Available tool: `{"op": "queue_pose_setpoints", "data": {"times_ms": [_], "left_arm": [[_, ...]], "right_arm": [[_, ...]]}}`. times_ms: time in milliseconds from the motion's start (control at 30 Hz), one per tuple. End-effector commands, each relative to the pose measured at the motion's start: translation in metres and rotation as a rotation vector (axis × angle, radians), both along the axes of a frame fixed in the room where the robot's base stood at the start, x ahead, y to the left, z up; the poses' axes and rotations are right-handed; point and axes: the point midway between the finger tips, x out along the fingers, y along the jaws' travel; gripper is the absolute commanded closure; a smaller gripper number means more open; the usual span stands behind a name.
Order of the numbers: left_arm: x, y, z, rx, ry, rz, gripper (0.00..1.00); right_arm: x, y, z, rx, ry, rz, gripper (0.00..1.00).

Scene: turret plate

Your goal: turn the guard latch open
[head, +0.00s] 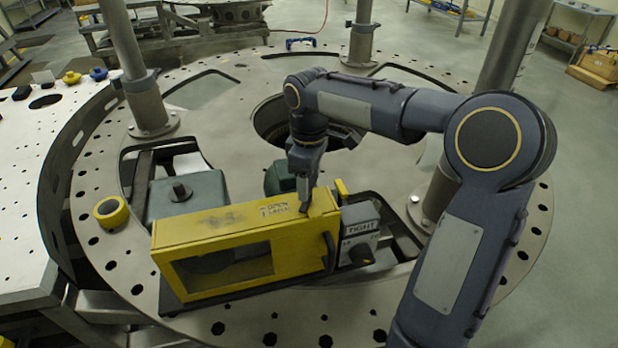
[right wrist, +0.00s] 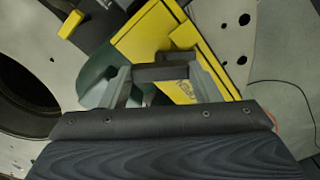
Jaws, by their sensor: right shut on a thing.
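The yellow guard box (head: 235,235) with a clear front window stands on the round turret plate (head: 290,335). A label reading OPEN is on its top near the right end. My right gripper (head: 304,205) points down onto the box top, just right of that label. In the right wrist view, the fingers of my right gripper (right wrist: 165,88) are on both sides of a dark bar (right wrist: 162,73), which looks like the guard latch. The fingers are shut on it. In the head view the gripper mostly hides the latch. My left gripper is not in view.
A grey control box (head: 360,233) marked TIGHT, with a dark knob, sits at the right end of the guard. Upright posts (head: 147,100) stand on the plate. A yellow round piece (head: 110,212) lies at the left. A green block (head: 187,197) is behind the guard.

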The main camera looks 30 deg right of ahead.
Motion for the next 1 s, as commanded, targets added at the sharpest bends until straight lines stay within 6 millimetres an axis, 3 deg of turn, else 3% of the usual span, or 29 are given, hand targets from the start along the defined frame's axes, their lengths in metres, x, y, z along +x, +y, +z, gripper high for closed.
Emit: {"op": "queue_pose_setpoints", "data": {"times_ms": [600,1000], "left_arm": [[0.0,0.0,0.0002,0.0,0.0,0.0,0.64],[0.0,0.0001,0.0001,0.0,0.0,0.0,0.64]], "right_arm": [[0.0004,0.0003,0.0009,0.0,-0.003,-0.58,0.66],[0.0005,-0.0001,0.0008,0.0,-0.002,-0.861,0.66]]}}
